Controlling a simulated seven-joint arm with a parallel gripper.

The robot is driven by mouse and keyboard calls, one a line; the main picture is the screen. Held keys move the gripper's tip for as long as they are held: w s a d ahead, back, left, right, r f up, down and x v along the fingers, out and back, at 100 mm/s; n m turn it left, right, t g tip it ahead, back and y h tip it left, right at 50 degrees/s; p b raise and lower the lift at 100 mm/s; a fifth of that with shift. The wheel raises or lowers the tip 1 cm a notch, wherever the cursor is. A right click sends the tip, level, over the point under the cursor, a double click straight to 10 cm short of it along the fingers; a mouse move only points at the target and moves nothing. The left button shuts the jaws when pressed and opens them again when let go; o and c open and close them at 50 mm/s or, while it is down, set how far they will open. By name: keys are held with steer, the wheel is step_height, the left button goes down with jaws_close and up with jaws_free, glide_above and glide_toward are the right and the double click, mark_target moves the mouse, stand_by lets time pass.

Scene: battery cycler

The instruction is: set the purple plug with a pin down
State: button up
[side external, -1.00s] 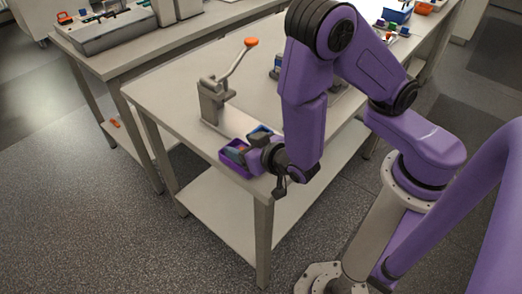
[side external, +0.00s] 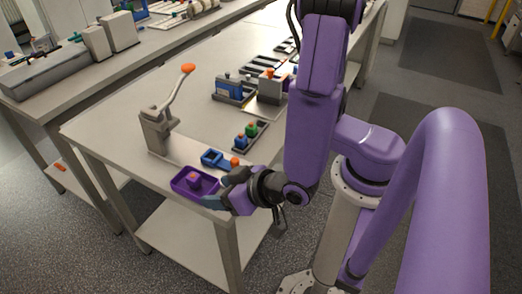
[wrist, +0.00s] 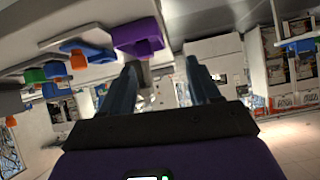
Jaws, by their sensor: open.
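A purple plug (side external: 194,179) with a small pinkish-orange top stands inside the purple tray (side external: 179,188) at the table's front corner. The tray also shows at the top of the wrist view (wrist: 130,33), where the picture is upside down. My gripper (side external: 219,190) is just right of the tray, low near the table edge. Its two fingers are spread with nothing between them, as the wrist view also shows (wrist: 163,82). The plug is apart from the fingers. Its pin is too small to make out clearly.
A blue tray (side external: 208,158) with an orange-topped part lies behind my gripper. A rack with green and blue plugs (side external: 246,138) stands farther back. A grey lever press (side external: 157,130) with an orange knob stands behind the purple tray. The table's middle is clear.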

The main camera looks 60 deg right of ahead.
steer(key=s+a+r+n+g+y, duration=0.4)
steer(key=s+n+g+y, duration=0.25)
steer(key=s+g, duration=0.35)
steer(key=d+r+n+h, duration=0.2)
steer(key=d+n+h, duration=0.1)
steer(key=d, duration=0.5)
steer(key=d+r+n+g+h, duration=0.1)
steer(key=d+r+n+h, duration=0.2)
steer(key=d, duration=0.6)
steer(key=shift+w+d+r+n, duration=0.15)
steer(key=shift+d+r+n, duration=0.15)
steer(key=shift+n, duration=0.15)
